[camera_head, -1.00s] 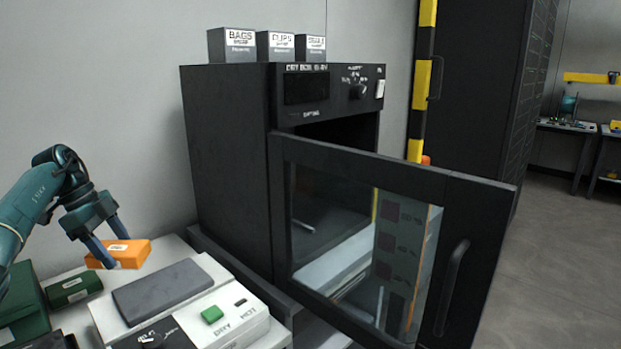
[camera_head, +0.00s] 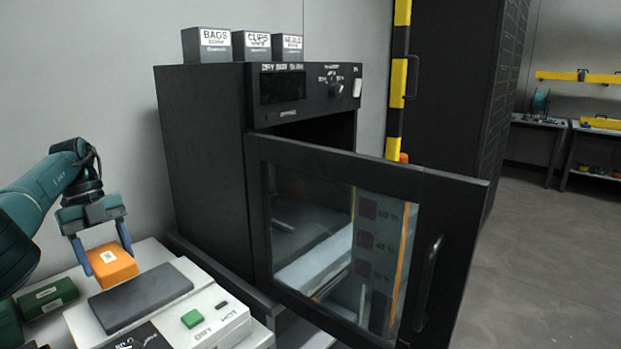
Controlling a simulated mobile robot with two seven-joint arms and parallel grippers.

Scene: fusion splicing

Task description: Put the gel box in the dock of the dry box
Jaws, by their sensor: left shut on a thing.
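My left gripper (camera_head: 104,262) is shut on the orange gel box (camera_head: 113,267), with one finger on each side of it. The box has a white label and is held just behind a grey pad; I cannot tell whether it touches the surface under it. The black dry box (camera_head: 205,165) stands to the right of the gripper. Its glass door (camera_head: 340,240) is swung open toward me, and the inside shows partly through the glass. I cannot make out the dock. My right gripper is out of view.
A white device with a grey pad (camera_head: 140,295) and a green button (camera_head: 192,318) sits in front of the gripper. A dark green box (camera_head: 48,297) lies at the left. Small labelled boxes (camera_head: 252,45) stand on top of the dry box. The open door juts into the space at the right.

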